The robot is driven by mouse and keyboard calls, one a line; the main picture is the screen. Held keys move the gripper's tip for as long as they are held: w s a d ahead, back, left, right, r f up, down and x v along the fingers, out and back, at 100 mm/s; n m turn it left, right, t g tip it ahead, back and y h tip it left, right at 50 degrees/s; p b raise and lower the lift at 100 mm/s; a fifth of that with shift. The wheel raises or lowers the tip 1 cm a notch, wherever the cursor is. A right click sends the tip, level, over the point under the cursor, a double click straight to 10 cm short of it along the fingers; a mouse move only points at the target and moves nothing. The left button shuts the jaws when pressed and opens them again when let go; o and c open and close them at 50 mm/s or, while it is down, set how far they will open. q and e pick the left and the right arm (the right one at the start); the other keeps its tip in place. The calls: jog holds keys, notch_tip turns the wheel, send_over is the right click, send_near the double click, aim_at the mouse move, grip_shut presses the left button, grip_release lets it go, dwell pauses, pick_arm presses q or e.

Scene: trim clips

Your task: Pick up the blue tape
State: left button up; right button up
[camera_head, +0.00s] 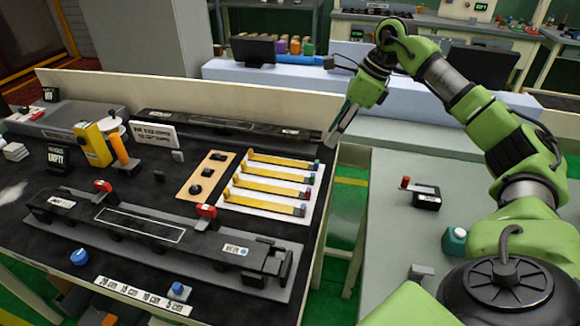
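A small round blue item (80,257) lies on the dark mat near the front left of the work table. A second small blue piece (179,287) sits farther right along the front edge, on a pale block. I cannot tell for sure which of them is the blue tape. My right gripper (333,138) hangs pointing down over the back right edge of the work table, well away from both blue items. Its fingers look slim and empty, but their gap is not clear. My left gripper is not in view.
A long dark fixture (160,240) with two red clamps spans the table. Behind it are a white board with yellow strips (270,190), a wooden plate (205,177) and a yellow tool (92,145). A grey side table (400,240) stands at right, beyond a floor gap.

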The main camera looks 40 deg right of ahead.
aim_at(317, 161)
jog(key=p+x, duration=0.1)
jog(key=x, duration=0.9)
jog(key=shift+f, duration=0.2)
jog(key=shift+s, duration=0.1)
grip_shut()
